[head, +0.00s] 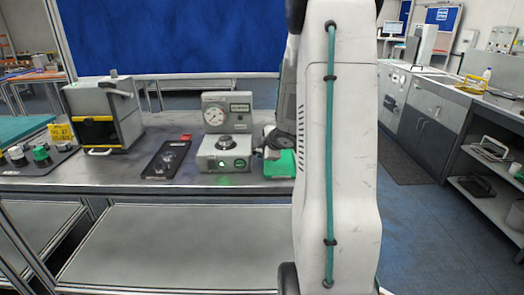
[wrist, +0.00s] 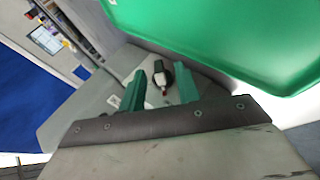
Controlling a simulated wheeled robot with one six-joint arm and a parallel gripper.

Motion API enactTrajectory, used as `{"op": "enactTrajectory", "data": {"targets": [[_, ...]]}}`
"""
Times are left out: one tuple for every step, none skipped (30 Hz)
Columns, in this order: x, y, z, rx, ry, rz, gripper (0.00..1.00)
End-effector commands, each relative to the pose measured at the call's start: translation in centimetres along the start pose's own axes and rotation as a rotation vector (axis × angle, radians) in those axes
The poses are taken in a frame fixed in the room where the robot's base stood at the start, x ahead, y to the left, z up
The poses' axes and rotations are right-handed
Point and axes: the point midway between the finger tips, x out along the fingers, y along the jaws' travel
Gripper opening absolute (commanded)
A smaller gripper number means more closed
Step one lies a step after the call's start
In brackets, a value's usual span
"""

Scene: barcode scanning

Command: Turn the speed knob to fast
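In the wrist view, a small dark knob (wrist: 162,76) with a white face and a red mark stands on a pale grey surface. My gripper (wrist: 160,80) has its two green fingers apart, one on each side of the knob in the picture, with a gap on both sides. I cannot tell how far the fingertips are from the knob in depth. No speed or fast lettering can be read. In the head view, my arm hides most of the area around the gripper, and the knob cannot be made out there.
A green tray (head: 280,163) lies right of a grey gauge device (head: 226,125) with a green light. A black panel (head: 167,160), a grey box machine (head: 103,115) and a panel of several knobs (head: 38,157) stand further left. The lower shelf (head: 180,245) looks bare.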

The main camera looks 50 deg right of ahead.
Motion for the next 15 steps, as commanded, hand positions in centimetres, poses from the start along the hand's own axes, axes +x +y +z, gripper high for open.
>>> {"op": "enactTrajectory", "data": {"targets": [[0.06, 0.00, 0.00, 0.000, 0.000, 0.000, 0.33], [0.06, 0.00, 0.00, 0.000, 0.000, 0.000, 0.33], [0.05, 0.01, 0.00, 0.000, 0.000, 0.000, 0.33], [0.04, 0.01, 0.00, 0.000, 0.000, 0.000, 0.33], [0.04, 0.01, -0.01, 0.000, 0.000, 0.000, 0.33], [0.04, 0.01, -0.01, 0.000, 0.000, 0.000, 0.33], [0.03, 0.01, -0.01, 0.000, 0.000, 0.000, 0.24], [0.03, 0.01, -0.01, 0.000, 0.000, 0.000, 0.16], [0.03, 0.01, -0.01, 0.000, 0.000, 0.000, 0.05], [0.02, 0.01, -0.01, 0.000, 0.000, 0.000, 0.00], [0.02, 0.01, -0.01, 0.000, 0.000, 0.000, 0.00], [0.02, 0.01, -0.01, 0.000, 0.000, 0.000, 0.00], [0.02, 0.00, -0.01, 0.000, 0.000, 0.000, 0.00], [0.02, 0.00, -0.01, 0.000, 0.000, 0.000, 0.00], [0.02, 0.00, -0.01, 0.000, 0.000, -0.001, 0.00]]}}
